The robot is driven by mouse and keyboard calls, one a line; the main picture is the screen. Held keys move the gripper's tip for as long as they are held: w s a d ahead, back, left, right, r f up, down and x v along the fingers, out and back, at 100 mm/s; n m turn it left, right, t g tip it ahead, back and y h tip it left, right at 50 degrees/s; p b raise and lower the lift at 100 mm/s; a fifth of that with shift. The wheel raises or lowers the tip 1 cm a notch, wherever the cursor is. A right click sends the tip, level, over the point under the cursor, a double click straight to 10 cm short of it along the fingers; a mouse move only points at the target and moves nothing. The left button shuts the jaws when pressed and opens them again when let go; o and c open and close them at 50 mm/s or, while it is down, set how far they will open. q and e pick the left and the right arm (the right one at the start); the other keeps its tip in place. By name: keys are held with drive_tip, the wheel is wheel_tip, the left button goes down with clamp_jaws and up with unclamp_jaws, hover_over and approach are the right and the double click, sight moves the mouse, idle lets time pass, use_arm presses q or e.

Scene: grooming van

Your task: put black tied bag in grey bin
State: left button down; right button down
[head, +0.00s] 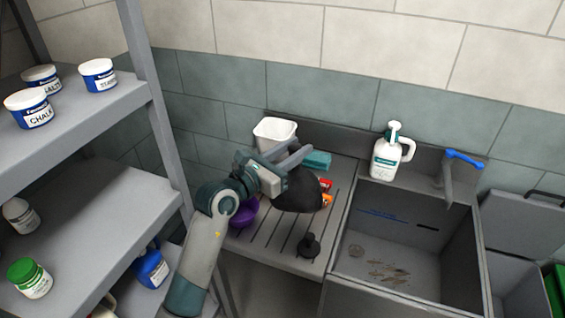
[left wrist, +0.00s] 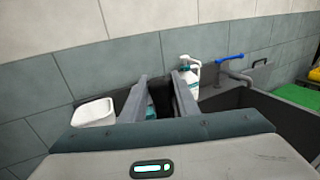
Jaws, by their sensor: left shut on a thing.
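The black tied bag (head: 300,194) is a dark rounded bundle over the ribbed drainboard beside the sink. My left gripper (head: 296,157) is shut on its top, with the bag just below the fingers. I cannot tell whether the bag touches the drainboard. In the left wrist view the fingers (left wrist: 160,90) point toward the wall, and the bag is mostly hidden. A grey box-like body with a black handle (head: 545,195) stands right of the sink; it may be the grey bin, but its opening is not clear. My right gripper is out of view.
The deep sink (head: 395,262) lies right of the drainboard, with a pump bottle (head: 388,155) and blue-handled tap (head: 463,160) behind it. A white tub (head: 274,134), purple bowl (head: 243,214) and black plug (head: 308,245) are near the bag. Shelves (head: 80,225) stand left.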

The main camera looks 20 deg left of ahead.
sight(294, 177)
use_arm(q)
drive_tip(key=a, duration=0.1)
drive_tip(key=a+f, duration=0.1)
drive_tip(key=a, duration=0.1)
drive_tip(key=shift+s+a+f, duration=0.1)
drive_tip(key=shift+s+f, duration=0.1)
drive_tip(key=shift+f, duration=0.25)
wheel_tip(294, 177, down, 3)
drive_tip(key=shift+f+p, duration=0.2)
drive_tip(key=shift+p, duration=0.4)
drive_tip(key=shift+f, duration=0.3)
drive_tip(key=c, duration=1.4)
unclamp_jaws()
drive_tip(key=shift+f, duration=0.1)
